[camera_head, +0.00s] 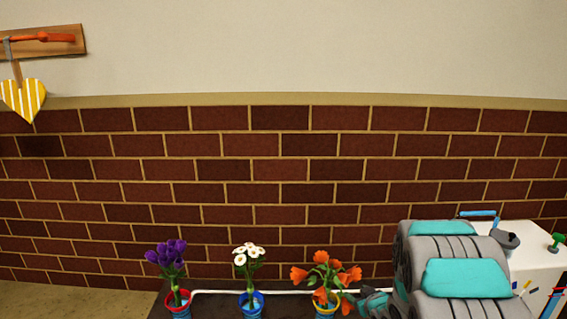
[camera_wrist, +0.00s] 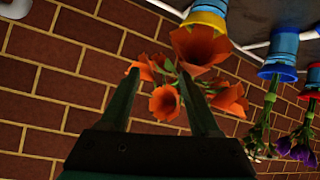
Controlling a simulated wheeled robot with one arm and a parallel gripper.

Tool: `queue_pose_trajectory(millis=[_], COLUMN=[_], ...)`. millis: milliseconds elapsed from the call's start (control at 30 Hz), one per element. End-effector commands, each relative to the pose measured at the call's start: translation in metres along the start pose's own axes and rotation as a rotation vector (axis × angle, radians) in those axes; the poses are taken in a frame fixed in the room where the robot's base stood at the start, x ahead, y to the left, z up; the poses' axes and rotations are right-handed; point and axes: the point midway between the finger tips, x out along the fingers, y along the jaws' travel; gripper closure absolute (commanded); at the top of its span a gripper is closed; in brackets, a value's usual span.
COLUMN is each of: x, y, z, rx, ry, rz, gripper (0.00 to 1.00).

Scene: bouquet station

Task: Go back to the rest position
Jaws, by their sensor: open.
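My gripper (camera_wrist: 159,74) is open in the wrist view, its two dark fingers apart and pointing at the orange flowers (camera_wrist: 195,50). Some orange blooms show between and beside the fingertips; I cannot tell whether they touch. In the head view, the orange flowers (camera_head: 325,272) stand upright in a pot with a yellow rim (camera_head: 328,305). My grey and teal arm fills the lower right of the head view, and the gripper end (camera_head: 372,302) is partly visible close to the right of that pot.
White flowers (camera_head: 249,254) in a blue-rimmed pot (camera_head: 251,302) and purple flowers (camera_head: 168,254) in a red-rimmed pot (camera_head: 178,302) stand to the left on a dark surface. A white pipe (camera_head: 220,291) runs behind. A brick wall (camera_head: 250,170) closes the back.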

Motion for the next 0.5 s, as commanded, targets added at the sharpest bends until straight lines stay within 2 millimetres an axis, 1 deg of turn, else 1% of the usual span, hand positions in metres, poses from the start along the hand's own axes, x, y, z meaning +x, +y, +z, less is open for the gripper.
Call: queue_pose_trajectory(millis=[33, 167, 233, 367, 467, 500], x=[-0.013, -0.047, -0.069, -0.114, -0.152, -0.168], y=[0.006, 0.017, 0.021, 0.021, 0.017, 0.013], z=[-0.012, -0.017, -0.021, -0.024, -0.026, -0.026], rx=[-0.007, 0.003, 0.014, 0.047, 0.081, 0.097], ry=[-0.038, -0.176, -0.245, -0.377, -0.474, -0.512], rz=[0.019, 0.063, 0.085, 0.117, 0.132, 0.136], gripper=[0.37, 0.37, 0.37, 0.37, 0.37, 0.37])
